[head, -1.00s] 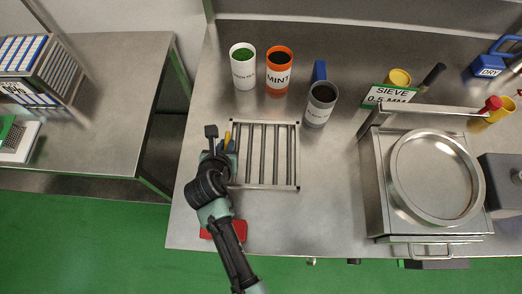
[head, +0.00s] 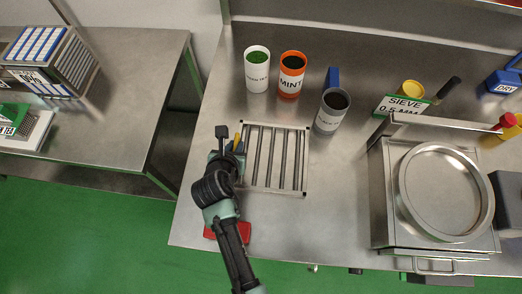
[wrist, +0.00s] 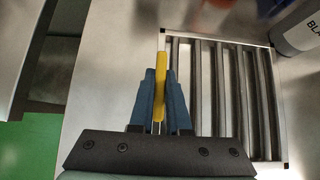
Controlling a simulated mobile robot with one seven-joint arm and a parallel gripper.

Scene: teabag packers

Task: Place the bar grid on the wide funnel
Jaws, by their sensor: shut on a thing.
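The bar grid (head: 303,160), a square steel frame with several parallel bars, lies flat on the steel table; it also shows in the wrist view (wrist: 269,95). My gripper (head: 235,147) is at its left side. In the wrist view, the blue fingers of my gripper (wrist: 161,84) are shut on a yellow grip strip (wrist: 161,60) at the grid's left edge. Whether the grid is lifted at all, I cannot tell. A wide round steel dish (head: 443,190) sits on a box-shaped machine at the right; it looks like the wide funnel.
Behind the grid stand a white cup (head: 257,76), an orange MINT cup (head: 291,82) and a grey cup (head: 330,114). A SIEVE sign (head: 402,105) and a raised bar stand beside the dish. A red object (head: 243,231) lies near the front edge. The table between grid and machine is clear.

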